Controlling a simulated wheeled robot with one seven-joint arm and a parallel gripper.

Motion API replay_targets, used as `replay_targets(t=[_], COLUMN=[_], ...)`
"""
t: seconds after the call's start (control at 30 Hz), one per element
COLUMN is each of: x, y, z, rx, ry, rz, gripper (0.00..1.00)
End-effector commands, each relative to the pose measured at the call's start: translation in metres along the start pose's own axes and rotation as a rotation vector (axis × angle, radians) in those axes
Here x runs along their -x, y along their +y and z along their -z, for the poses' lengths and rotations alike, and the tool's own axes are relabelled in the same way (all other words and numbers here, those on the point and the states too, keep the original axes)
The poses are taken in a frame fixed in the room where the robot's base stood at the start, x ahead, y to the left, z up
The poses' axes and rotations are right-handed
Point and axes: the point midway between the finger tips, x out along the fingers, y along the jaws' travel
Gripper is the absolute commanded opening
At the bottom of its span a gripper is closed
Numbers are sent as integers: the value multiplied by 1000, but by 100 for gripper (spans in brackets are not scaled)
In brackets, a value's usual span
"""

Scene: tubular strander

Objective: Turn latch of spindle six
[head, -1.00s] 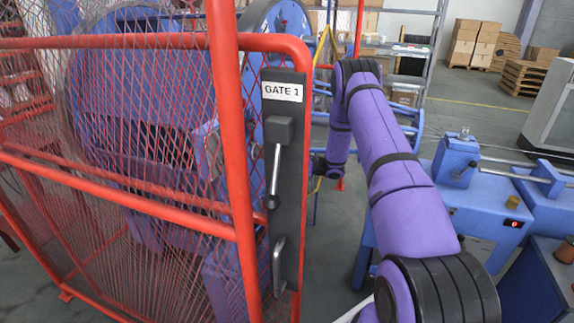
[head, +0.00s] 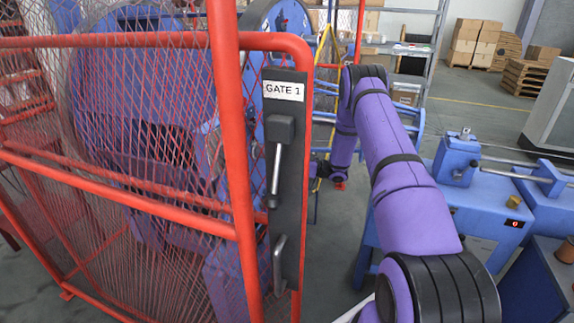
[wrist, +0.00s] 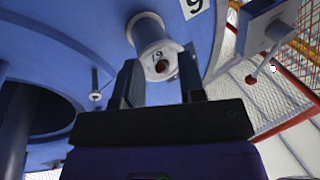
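In the wrist view my gripper (wrist: 161,82) is open, with its two dark fingers pointing up the picture. A pale round spindle end (wrist: 150,32) stands out from the blue disc just beyond the fingertips. Its end face has small dark marks and a red spot, and it shows between the fingers. I cannot tell whether the fingers touch it. A white plate (wrist: 193,6) beside it bears a digit that reads as 9 or a turned 6. No latch lever is clearly made out on this spindle.
The red mesh gate (head: 228,150) with its dark latch plate (head: 288,195) stands left of my arm. The wrist view shows a grey block with a red-tipped lever (wrist: 270,42) at right and a dark round opening (wrist: 45,105) at left. Blue machinery (head: 490,210) stands right.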

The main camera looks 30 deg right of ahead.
Motion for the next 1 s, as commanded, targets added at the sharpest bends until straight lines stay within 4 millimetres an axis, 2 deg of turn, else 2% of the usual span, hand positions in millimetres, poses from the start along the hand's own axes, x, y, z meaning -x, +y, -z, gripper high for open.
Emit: replay_targets(t=[0.3, 0.5, 0.67, 1.0], x=[60, 84, 92, 92], y=[0, 0, 0, -1], z=[0, 0, 0, 0], rx=[0, 0, 0, -1], ry=[1, 1, 1, 0], rz=[-2, -1, 1, 0], gripper=[37, 37, 37, 37])
